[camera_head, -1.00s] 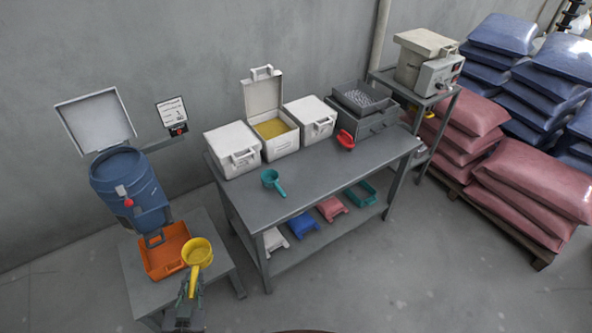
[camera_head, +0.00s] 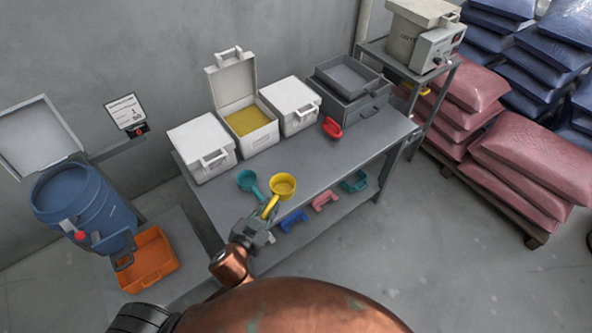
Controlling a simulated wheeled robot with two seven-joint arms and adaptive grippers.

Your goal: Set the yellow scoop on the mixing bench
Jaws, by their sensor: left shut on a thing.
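The yellow scoop (camera_head: 283,188) has a round cup and a straight handle. My left gripper (camera_head: 265,218) is shut on its handle, at the front edge of the grey mixing bench (camera_head: 330,160). The cup appears over the bench top, open side up. I cannot tell whether it touches the surface. A teal scoop (camera_head: 248,181) lies on the bench just left of the yellow cup. My right gripper is not in view.
Three white bins, the middle one (camera_head: 250,121) open with yellow contents, line the bench's back. A red scoop (camera_head: 333,128) lies farther right, near a grey tray box (camera_head: 350,90). Bench top between the yellow and red scoops is clear. An orange tray (camera_head: 148,262) sits below the blue drum (camera_head: 85,205).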

